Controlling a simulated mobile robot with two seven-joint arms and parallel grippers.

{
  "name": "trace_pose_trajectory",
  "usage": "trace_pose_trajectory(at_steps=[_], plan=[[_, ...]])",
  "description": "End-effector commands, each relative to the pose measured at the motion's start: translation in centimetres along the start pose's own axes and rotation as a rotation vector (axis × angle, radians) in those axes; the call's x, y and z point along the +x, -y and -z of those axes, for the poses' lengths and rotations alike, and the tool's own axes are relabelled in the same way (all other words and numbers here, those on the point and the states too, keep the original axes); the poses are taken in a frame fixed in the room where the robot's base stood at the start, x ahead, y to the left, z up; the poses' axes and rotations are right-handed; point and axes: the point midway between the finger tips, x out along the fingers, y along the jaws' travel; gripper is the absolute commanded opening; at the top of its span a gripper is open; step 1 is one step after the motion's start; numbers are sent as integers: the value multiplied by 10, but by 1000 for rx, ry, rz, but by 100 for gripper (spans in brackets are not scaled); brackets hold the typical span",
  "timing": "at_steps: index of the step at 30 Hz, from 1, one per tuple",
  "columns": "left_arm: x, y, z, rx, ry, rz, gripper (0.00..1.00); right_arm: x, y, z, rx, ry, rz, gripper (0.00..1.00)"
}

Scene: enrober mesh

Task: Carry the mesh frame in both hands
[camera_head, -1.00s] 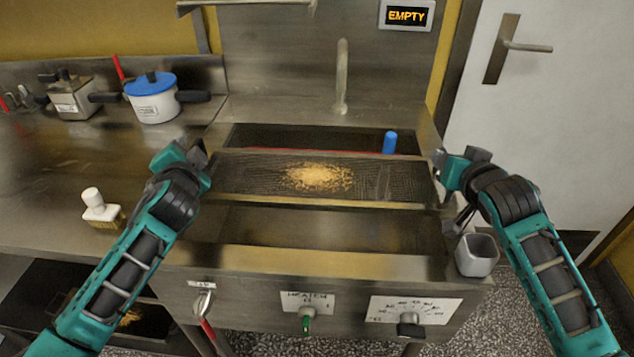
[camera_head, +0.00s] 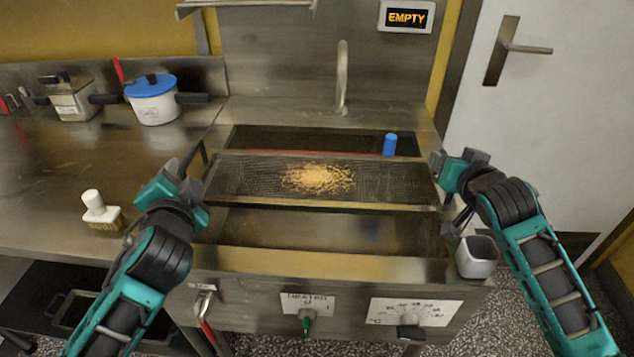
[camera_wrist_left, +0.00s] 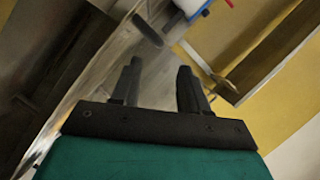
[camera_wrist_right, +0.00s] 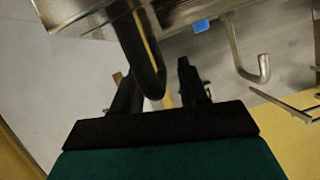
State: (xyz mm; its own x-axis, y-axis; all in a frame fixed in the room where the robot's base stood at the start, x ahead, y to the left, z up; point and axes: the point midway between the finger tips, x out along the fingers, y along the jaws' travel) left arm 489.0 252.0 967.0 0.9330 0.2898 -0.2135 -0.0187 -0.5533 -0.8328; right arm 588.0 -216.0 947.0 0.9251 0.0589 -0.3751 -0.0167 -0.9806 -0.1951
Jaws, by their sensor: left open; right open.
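The mesh frame (camera_head: 385,182) lies level across the open steel tank, with a heap of golden crumbs (camera_head: 317,178) on its mesh. My left gripper (camera_head: 190,158) is open beside the frame's left end, close to a dark handle there. The left wrist view shows its two fingers (camera_wrist_left: 158,80) apart with nothing between them. My right gripper (camera_head: 444,165) is open at the frame's right end. In the right wrist view a dark handle (camera_wrist_right: 141,55) reaches down toward the gap between the right fingers (camera_wrist_right: 158,78); I cannot tell how deep it sits.
A blue cylinder (camera_head: 390,144) stands at the tank's back right. A grey cup (camera_head: 477,257) hangs at the front right corner. A white-handled brush (camera_head: 98,211) and a blue-lidded pot (camera_head: 152,100) stand on the left counter. A faucet (camera_head: 342,78) rises behind. The sign (camera_head: 407,16) reads EMPTY.

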Motion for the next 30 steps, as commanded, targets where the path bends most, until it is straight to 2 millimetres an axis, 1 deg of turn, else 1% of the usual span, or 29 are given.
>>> trace_pose_trajectory(at_steps=[1, 3, 7, 11, 15, 21, 25, 30], plan=[[-6, 0, 0, -1, 0, -1, 44, 0, 0, 0, 0, 0, 0, 43], [-11, 0, 0, 0, 1, 0, 44, 0, 0, 0, 0, 0, 0, 43], [-15, 1, 0, 0, 1, 1, 44, -2, 1, 6, 1, -2, 1, 43], [-15, 0, 0, 1, 1, 1, 44, -9, 5, 24, -1, -6, 2, 43], [-15, 0, 0, 0, 1, 1, 44, -20, 11, 50, 0, -7, 2, 43], [-15, 0, 0, 0, 1, 1, 44, -32, 17, 79, 1, -4, 2, 43], [-15, 0, 0, 0, 1, 1, 44, -37, 19, 88, 0, -1, 0, 43], [-15, 1, 0, 0, 0, 1, 44, -38, 20, 91, 0, 0, 0, 43]])
